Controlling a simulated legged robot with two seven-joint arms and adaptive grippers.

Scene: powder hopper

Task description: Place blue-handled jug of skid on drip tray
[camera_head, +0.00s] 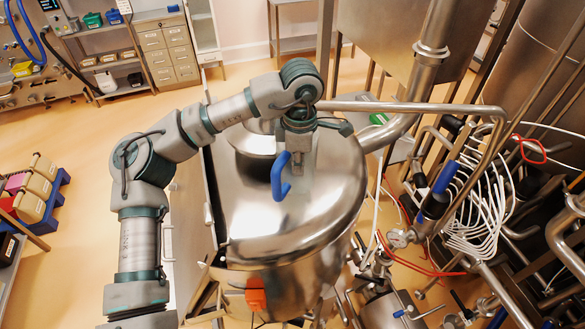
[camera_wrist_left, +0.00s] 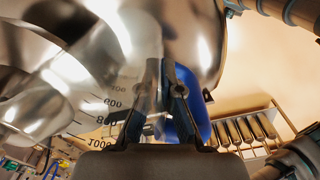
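The blue handle (camera_head: 280,178) of the jug shows in the head view over the big steel vessel's lid. In the left wrist view I see the handle (camera_wrist_left: 192,118) close by my fingers and a curved wall with measuring marks (camera_wrist_left: 105,110). My left gripper (camera_head: 302,155) points down over the lid; its fingers (camera_wrist_left: 165,75) are close together and appear shut on the jug by its handle, though the contact is partly hidden. I cannot pick out the drip tray. My right gripper is not in view.
The large steel vessel (camera_head: 275,225) fills the middle. Pipes, a white hose coil (camera_head: 480,210) and blue-handled valves crowd the right. A cart with bins (camera_head: 38,190) stands at the left, drawers (camera_head: 165,48) at the back. Open floor lies left of my arm.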

